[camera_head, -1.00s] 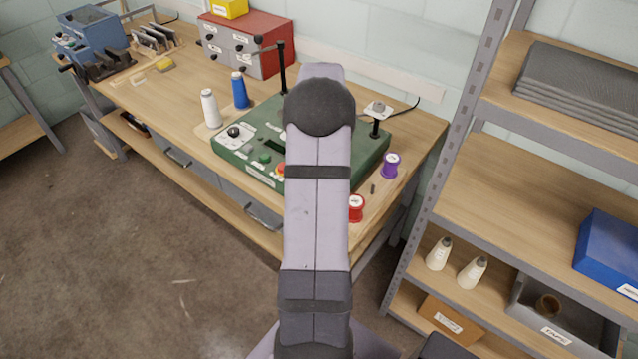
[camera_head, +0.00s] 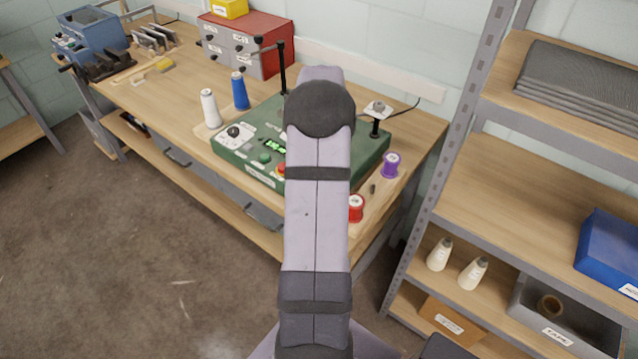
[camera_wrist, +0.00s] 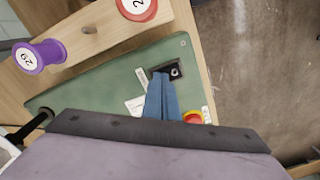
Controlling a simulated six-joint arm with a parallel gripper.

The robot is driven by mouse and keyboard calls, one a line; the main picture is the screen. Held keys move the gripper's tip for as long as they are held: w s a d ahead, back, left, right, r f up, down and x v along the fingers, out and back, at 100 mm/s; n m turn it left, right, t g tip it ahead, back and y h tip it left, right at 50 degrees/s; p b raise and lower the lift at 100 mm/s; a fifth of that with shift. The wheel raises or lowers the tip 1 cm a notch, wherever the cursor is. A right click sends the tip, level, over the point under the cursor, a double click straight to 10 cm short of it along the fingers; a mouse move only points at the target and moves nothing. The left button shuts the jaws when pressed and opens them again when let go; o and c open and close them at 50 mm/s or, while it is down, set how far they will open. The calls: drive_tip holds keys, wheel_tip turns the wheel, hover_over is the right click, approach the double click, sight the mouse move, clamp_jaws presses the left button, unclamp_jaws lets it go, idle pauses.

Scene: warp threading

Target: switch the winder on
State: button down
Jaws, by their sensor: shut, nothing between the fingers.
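The winder is a green box (camera_head: 222,148) on the workbench, partly hidden behind my arm in the head view. Its small display (camera_head: 275,145) shows lit green characters. A green button (camera_head: 264,158) and a red button (camera_head: 281,168) sit on its front part. In the wrist view the winder's panel (camera_wrist: 110,85) lies under my gripper (camera_wrist: 160,76). The blue fingers are together and empty, with their tips at the left edge of a black switch (camera_wrist: 175,70). I cannot tell whether they touch it. My gripper is hidden in the head view.
Purple (camera_head: 391,165) and red (camera_head: 355,208) spools stand on a wooden holder right of the winder. White (camera_head: 209,108) and blue (camera_head: 240,91) thread cones stand at its left. A tall black post (camera_head: 282,70) rises behind. Metal shelving (camera_head: 470,180) is on the right.

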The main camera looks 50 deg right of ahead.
drive_tip(key=shift+a+f, duration=0.1)
wheel_tip(320, 180, up, 7)
drive_tip(key=p, duration=0.6)
idle(0.3)
idle(0.3)
drive_tip(key=w+a+r+n, duration=0.1)
drive_tip(key=w+a+n, duration=0.1)
drive_tip(key=a, duration=0.9)
drive_tip(key=w+a+r+n, duration=0.1)
drive_tip(key=w+a+r, duration=0.15)
drive_tip(key=a, duration=0.85)
drive_tip(key=s+a+f+n, duration=0.1)
drive_tip(key=s+a, duration=0.4)
drive_tip(key=a, duration=0.3)
drive_tip(key=s+a+f+n, duration=0.1)
drive_tip(key=s+a+n, duration=0.1)
drive_tip(key=s+a, duration=0.3)
drive_tip(key=a, duration=0.4)
drive_tip(key=shift+s+a+f, duration=0.3)
drive_tip(key=shift+s+f, duration=0.05)
drive_tip(key=shift+f, duration=0.05)
